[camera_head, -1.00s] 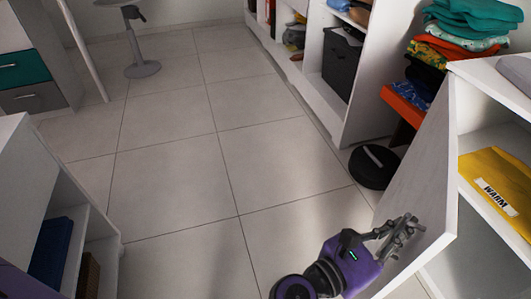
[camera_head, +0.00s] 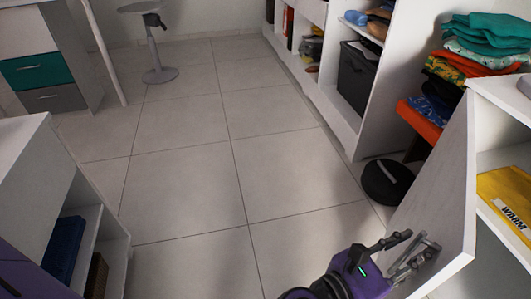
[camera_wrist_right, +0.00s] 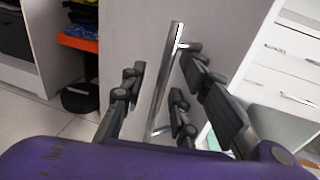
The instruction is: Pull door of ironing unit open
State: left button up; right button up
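The white door (camera_head: 437,190) of the ironing unit stands swung open at the right of the head view, its free edge toward me. My right gripper (camera_head: 411,257) is at the door's face, low in that view. In the right wrist view, a vertical metal bar handle (camera_wrist_right: 174,50) runs down the grey-looking door (camera_wrist_right: 130,38). My right gripper (camera_wrist_right: 163,98) has its fingers apart, one side left of the bar and one right, with gaps visible. Whether a finger touches the bar is unclear. The left gripper is not in view; only purple parts of my arm show at lower left.
Behind the door, an open shelf holds a yellow "WARM" cloth (camera_head: 505,196). A black round device (camera_head: 388,182) lies on the floor beyond the door. A white shelf unit (camera_head: 25,165) stands at left. Tiled floor between is clear, with a stool (camera_head: 158,74) far back.

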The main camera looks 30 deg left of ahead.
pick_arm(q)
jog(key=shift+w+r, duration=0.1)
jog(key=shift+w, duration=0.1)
pick_arm(e)
notch_tip(320, 180, up, 11)
jog(key=shift+w+f, duration=0.2)
jog(key=shift+w, duration=0.15)
notch_tip(320, 180, down, 8)
jog(key=a+m+g+y, duration=0.1)
jog(key=g+y, duration=0.1)
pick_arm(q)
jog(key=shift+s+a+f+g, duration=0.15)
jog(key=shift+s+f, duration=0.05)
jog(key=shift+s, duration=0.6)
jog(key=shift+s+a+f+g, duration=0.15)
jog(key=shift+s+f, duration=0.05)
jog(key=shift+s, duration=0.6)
pick_arm(e)
jog(key=s+a+f, duration=0.1)
jog(key=s+a, duration=0.1)
jog(key=a, duration=0.7)
jog(key=shift+s, duration=0.1)
jog(key=shift+f, duration=0.1)
